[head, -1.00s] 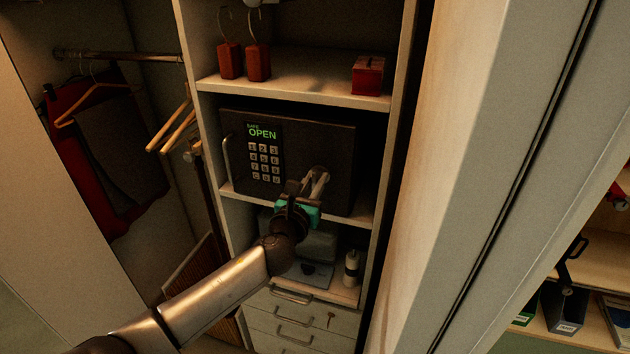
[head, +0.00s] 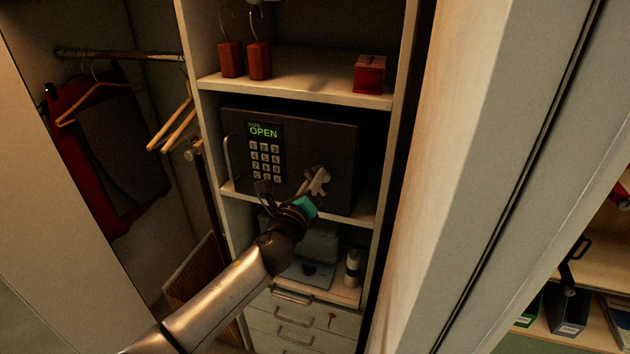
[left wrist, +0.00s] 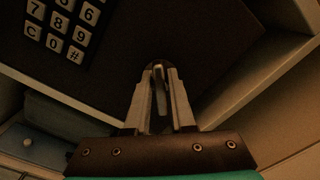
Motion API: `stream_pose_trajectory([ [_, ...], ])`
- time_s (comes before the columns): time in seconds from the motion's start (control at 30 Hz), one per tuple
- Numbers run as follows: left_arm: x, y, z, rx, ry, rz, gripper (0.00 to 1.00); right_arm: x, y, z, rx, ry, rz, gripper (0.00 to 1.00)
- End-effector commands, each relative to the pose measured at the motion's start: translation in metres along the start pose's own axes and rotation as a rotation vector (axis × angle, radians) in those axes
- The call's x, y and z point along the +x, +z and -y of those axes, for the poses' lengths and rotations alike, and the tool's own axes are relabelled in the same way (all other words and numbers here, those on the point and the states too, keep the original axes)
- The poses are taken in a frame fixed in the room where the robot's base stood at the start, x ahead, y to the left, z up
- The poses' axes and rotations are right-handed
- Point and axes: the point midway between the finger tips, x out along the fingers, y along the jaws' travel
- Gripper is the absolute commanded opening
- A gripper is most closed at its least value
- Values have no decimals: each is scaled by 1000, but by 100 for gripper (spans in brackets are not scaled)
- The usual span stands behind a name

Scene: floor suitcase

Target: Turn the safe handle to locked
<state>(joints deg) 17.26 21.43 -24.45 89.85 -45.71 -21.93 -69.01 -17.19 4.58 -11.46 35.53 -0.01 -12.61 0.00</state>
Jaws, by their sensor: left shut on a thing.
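The dark safe (head: 335,140) sits on the middle shelf of the cabinet, its door front facing me. Its green display (head: 264,131) reads "SAFE OPEN" above a keypad (head: 265,161). My left gripper (head: 316,184) is at the lower right of the safe front, and its wrist is tilted. In the left wrist view its two fingers close around the safe handle (left wrist: 160,86), a small pale bar between the fingertips. The fingers partly hide the handle, so its exact angle is hard to tell. My right gripper is not in view.
A fixed bar (head: 228,160) stands at the safe's left edge. A red box (head: 369,74) and red hanging blocks (head: 258,61) are on the shelf above. Drawers (head: 295,325) are below. A pale panel (head: 450,170) rises close on the right.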

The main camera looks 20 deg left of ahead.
Motion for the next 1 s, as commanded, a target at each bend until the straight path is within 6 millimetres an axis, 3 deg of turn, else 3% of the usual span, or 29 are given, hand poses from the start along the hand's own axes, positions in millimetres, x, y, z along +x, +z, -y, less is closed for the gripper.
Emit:
stream_pose_trajectory([
  [0.6, 0, -2, -4, -574, 0, 0, 0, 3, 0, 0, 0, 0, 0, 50],
  [1.0, 0, -2, -5, -805, 0, 0, 0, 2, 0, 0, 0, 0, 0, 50],
])
